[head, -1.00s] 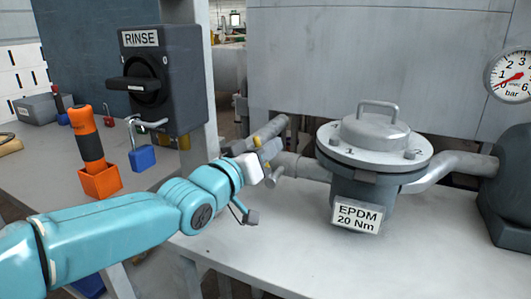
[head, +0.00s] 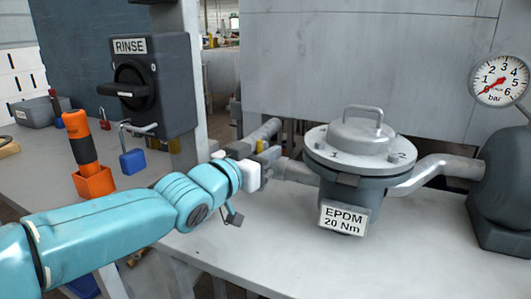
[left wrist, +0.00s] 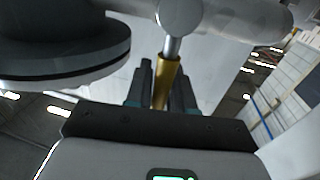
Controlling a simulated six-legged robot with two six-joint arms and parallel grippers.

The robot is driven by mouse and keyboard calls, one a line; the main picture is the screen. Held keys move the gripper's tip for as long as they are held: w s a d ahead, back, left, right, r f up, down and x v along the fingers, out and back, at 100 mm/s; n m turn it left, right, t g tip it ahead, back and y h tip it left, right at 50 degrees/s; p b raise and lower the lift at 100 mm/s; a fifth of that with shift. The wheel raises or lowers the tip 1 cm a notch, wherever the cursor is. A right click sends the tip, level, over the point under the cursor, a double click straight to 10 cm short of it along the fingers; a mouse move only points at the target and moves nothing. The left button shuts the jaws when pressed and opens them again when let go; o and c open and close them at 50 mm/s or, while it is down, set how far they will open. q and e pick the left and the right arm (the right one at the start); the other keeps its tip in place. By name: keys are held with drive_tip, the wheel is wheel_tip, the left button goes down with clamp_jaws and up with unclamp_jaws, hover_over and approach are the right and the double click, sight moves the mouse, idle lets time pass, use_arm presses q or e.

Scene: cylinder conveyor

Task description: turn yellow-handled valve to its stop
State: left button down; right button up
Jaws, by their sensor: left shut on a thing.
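The yellow valve handle (head: 262,146) shows as a small piece just beyond my left gripper (head: 263,164) in the head view. The grey pipe (head: 262,133) of the valve runs beside it, left of the filter housing. In the left wrist view the yellow handle (left wrist: 166,80) hangs from a short metal stem (left wrist: 174,47) and stands between the two dark fingers of the left gripper (left wrist: 165,88). The left gripper is shut on it. Most of the handle is hidden by the gripper in the head view. My right gripper is in neither view.
A lidded filter housing (head: 361,150) with an EPDM label stands right of the gripper on the bench (head: 290,260). A gauge (head: 500,80) is at the right. A RINSE switch box (head: 152,85), blue padlock (head: 133,161) and orange-handled tool (head: 80,140) are left. Front bench is clear.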

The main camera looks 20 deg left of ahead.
use_arm(q)
drive_tip(key=c, duration=1.1)
unclamp_jaws()
drive_tip(key=shift+d, duration=0.1)
drive_tip(key=p+v, duration=0.4)
drive_tip(key=v, duration=1.2)
drive_tip(key=shift+s+p, duration=0.15)
drive_tip(key=shift+p, duration=0.15)
